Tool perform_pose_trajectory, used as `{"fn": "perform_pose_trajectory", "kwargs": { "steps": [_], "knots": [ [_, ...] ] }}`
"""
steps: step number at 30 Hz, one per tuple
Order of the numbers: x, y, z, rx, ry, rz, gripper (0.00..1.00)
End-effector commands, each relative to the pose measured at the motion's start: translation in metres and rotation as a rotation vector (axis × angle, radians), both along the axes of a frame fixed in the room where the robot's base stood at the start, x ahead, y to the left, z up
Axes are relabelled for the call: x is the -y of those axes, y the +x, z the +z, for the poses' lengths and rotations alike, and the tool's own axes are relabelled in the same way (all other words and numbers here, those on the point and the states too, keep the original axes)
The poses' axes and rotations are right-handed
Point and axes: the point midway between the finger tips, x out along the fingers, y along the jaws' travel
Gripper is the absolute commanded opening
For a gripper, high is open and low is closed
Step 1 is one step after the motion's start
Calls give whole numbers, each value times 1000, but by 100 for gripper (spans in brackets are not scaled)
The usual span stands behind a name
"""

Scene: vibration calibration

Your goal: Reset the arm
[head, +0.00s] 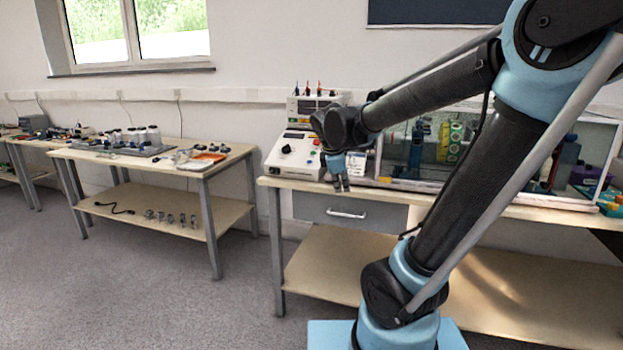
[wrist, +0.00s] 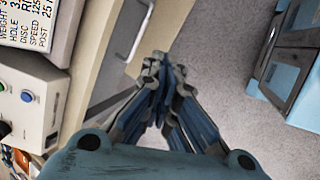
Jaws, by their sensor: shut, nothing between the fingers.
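My gripper (head: 341,186) hangs at the front edge of the right bench (head: 400,188) in the head view, pointing down, just right of the control box. In the wrist view my gripper (wrist: 160,62) has its fingertips together, with nothing between them. The bench edge and drawer front show beside the fingers, and grey floor lies beyond. My arm reaches across the right half of the head view and hides part of the bench.
A control box (head: 293,155) with knobs and buttons stands left of my gripper, also in the wrist view (wrist: 30,100). A glass-fronted case (head: 400,150) stands behind my arm. A drawer (head: 335,211) is below. A second bench (head: 150,160) stands left; the floor between is clear.

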Motion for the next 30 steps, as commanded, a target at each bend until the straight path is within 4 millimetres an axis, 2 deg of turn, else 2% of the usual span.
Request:
{"fn": "perform_pose_trajectory", "kwargs": {
  "steps": [1, 3, 12, 21, 25, 30],
  "knots": [
    [15, -14, -6, -1, 37, -80, 0],
    [30, -32, -13, -2, 93, -194, 0],
    [77, -111, -52, -3, 317, -685, 0],
    [95, -180, -98, -2, 512, -1159, 0],
    [95, -197, -112, -3, 565, -1296, 0],
    [95, -206, -120, -5, 596, -1376, 0]
  ]
}}
